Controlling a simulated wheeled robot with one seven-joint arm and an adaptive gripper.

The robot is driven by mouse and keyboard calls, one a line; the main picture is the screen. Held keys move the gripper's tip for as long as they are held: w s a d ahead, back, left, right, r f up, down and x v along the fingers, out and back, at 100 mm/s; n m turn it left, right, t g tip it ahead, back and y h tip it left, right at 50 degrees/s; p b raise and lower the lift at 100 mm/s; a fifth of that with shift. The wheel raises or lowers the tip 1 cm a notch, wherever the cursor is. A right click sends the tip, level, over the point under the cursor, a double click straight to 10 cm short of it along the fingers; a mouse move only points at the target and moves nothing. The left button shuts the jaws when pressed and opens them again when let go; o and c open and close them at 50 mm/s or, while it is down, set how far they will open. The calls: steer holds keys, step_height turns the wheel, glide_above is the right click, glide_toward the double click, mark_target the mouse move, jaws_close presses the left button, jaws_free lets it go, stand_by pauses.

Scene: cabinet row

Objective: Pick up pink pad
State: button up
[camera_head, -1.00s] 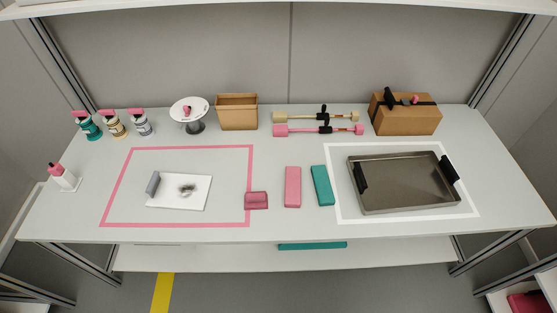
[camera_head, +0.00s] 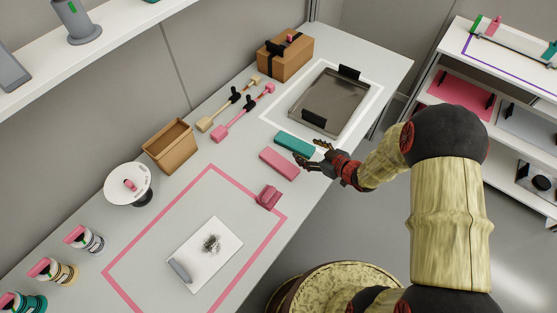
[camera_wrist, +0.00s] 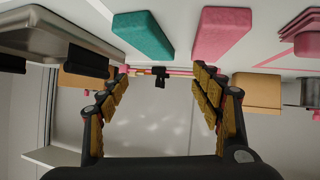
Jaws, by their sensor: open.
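The pink pad (camera_head: 279,163) is a flat, long block lying on the white table, between the teal pad (camera_head: 295,144) and a smaller, darker pink block (camera_head: 269,197). The pink pad also shows at the top of the wrist view (camera_wrist: 221,33), right of the teal pad (camera_wrist: 143,38). My gripper (camera_head: 307,152) is open and empty near the table's front edge, beside the near ends of the teal and pink pads. In the wrist view its fingers (camera_wrist: 160,72) stand apart with nothing between them. I cannot tell its exact height above the table.
A metal tray (camera_head: 352,98) with black handles lies in a white outline beyond the teal pad. Two long-handled tools (camera_head: 245,115), an open brown box (camera_head: 171,140) and a closed box (camera_head: 285,57) stand toward the back. A white board (camera_head: 230,235) lies within the pink outline.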

mark_target(279, 162)
steer(key=s+a+f+y, duration=0.1)
steer(key=s+a+f, duration=0.1)
steer(key=s, duration=0.1)
steer(key=s+a+f+y, duration=0.1)
steer(key=s+a, duration=0.1)
steer(key=shift+f+n+g+y, duration=0.2)
steer(key=shift+n+g+y, duration=0.1)
steer(key=shift+a+f, duration=0.15)
steer(key=shift+a, duration=0.25)
steer(key=b+x, duration=0.1)
steer(key=x, duration=0.5)
steer(key=shift+s+a+f+b, duration=0.1)
steer(key=shift+s+f+b, duration=0.1)
steer(key=shift+b, duration=0.2)
steer(key=shift+w+a+f, duration=0.1)
steer(key=shift+w+a, duration=0.25)
steer(key=shift+w, duration=0.05)
steer(key=c, duration=0.3)
steer(key=c, duration=0.7)
steer(key=shift+c, duration=0.2)
